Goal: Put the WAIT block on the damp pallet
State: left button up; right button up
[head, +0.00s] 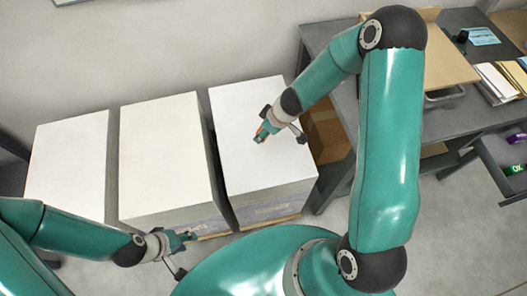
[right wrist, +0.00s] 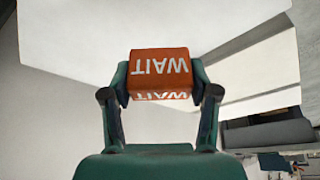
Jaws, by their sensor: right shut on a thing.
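The WAIT block (right wrist: 158,66) is orange-red with white lettering, upside down in the right wrist view. My right gripper (right wrist: 160,80) is shut on it, one finger on each side. In the head view my right gripper (head: 266,131) and a bit of the orange block (head: 261,132) are over the right paper stack (head: 250,165). I cannot tell whether the block touches the paper. A middle stack (head: 160,150) and a left stack (head: 70,160) stand beside it. I cannot tell which pallet is damp. My left gripper (head: 188,238) is low at the front of the middle stack; its opening is unclear.
A dark grey desk (head: 320,45) stands at the right with papers (head: 497,82) and a tan board (head: 450,60). An open drawer (head: 490,165) holds a green OK block (head: 514,170) and a purple item (head: 516,138). A brown box (head: 325,135) is under the desk.

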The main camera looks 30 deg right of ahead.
aim_at(261, 149)
notch_tip(261, 149, down, 10)
jog(key=b, duration=0.9)
jog(key=shift+f, duration=0.1)
jog(key=shift+f, duration=0.15)
jog(key=o, duration=1.1)
jog(key=shift+o, duration=0.3)
